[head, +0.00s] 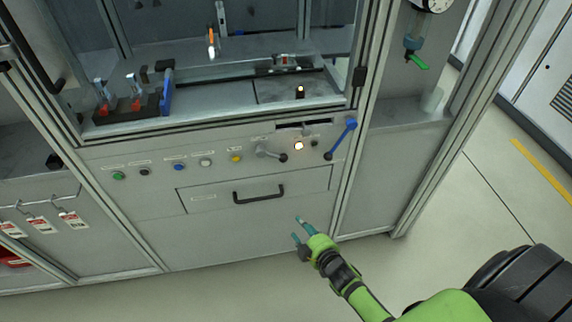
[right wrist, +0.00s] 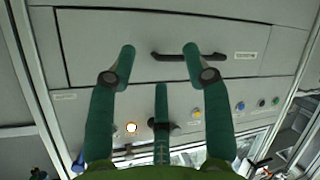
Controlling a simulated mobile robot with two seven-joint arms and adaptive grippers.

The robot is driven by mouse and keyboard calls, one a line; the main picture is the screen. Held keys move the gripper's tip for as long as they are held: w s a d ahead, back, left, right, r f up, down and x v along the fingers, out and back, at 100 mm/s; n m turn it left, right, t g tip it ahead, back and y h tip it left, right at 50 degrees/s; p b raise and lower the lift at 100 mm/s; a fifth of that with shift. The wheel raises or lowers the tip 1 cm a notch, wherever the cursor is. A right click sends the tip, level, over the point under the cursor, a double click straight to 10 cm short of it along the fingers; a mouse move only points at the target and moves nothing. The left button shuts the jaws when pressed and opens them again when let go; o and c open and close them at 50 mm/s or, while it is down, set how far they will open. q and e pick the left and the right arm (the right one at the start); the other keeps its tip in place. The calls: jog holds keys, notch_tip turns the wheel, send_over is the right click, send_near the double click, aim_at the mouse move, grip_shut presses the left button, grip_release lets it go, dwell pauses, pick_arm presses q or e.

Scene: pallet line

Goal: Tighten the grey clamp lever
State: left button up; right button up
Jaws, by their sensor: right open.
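The grey clamp lever (head: 268,153) is on the front panel, right of the yellow button. Its arm points right and slightly down to a black knob. In the right wrist view the black knob (right wrist: 152,122) shows beside my middle finger, which hides part of the lever. My right gripper (head: 297,228) is open and empty, below the drawer and apart from the lever. Its spread green fingers (right wrist: 160,65) also show in the right wrist view. My left gripper is not in view.
A blue lever (head: 342,138) stands right of the lit lamp (head: 298,146). A drawer with a black handle (head: 258,194) lies below the clamp lever. Several buttons line the panel to the left. A frame post (head: 362,140) stands at the right. Floor in front is clear.

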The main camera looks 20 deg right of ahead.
aim_at(286, 161)
jog(key=w+d+r+n+t, duration=0.1)
jog(key=w+r+n+t, duration=0.35)
jog(key=r, duration=1.15)
jog(key=shift+m+y, duration=0.4)
jog(key=shift+m, duration=0.45)
jog(key=w, duration=0.7)
jog(key=shift+w+a, duration=0.15)
jog(key=shift+w, duration=0.6)
grip_shut()
